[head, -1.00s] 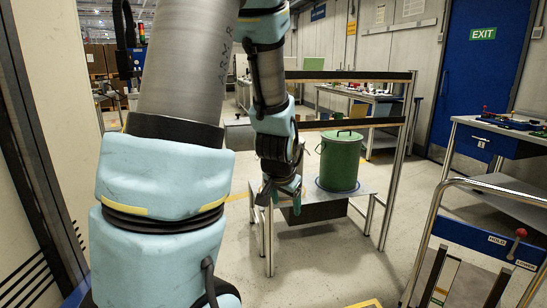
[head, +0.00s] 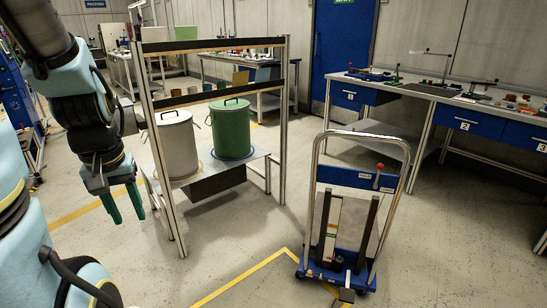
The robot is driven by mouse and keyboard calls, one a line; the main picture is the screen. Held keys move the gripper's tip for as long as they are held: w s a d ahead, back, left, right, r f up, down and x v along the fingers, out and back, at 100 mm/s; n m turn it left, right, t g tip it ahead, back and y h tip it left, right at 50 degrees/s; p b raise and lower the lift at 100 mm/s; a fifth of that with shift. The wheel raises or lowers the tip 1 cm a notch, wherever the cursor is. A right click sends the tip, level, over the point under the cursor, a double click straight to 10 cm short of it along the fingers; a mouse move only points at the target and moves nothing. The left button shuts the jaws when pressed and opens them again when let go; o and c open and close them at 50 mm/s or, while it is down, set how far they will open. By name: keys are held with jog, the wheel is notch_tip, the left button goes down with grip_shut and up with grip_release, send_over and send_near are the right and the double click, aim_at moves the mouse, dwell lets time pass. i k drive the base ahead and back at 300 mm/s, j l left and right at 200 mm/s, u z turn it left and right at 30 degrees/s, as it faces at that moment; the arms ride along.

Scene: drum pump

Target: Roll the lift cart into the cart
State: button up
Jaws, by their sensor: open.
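The lift cart (head: 354,178) stands upright on the floor right of centre in the head view. It has a silver tube handle, a blue panel with a red-knobbed lever, dark uprights and a blue base on small wheels. No second cart can be made out for certain. A metal frame stand (head: 268,157) to its left holds a grey drum (head: 177,148) and a green drum (head: 230,128). My gripper (head: 124,204) is at the left, in front of the stand's left post, open and empty with its green fingers pointing down. It is well apart from the lift cart.
A yellow floor line (head: 243,278) bends just left of the lift cart's base. Workbenches with blue drawers (head: 487,127) line the right wall. A blue door (head: 341,62) is at the back. Bare floor lies between the stand and the lift cart.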

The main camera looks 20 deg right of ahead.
aim_at(335, 272)
jog(key=i+l+z, duration=0.35)
jog(key=i, duration=0.25)
jog(key=i+z, duration=0.35)
jog(key=i, duration=0.2)
jog(key=i+z, duration=0.4)
jog(key=i, duration=0.25)
jog(key=j, duration=0.1)
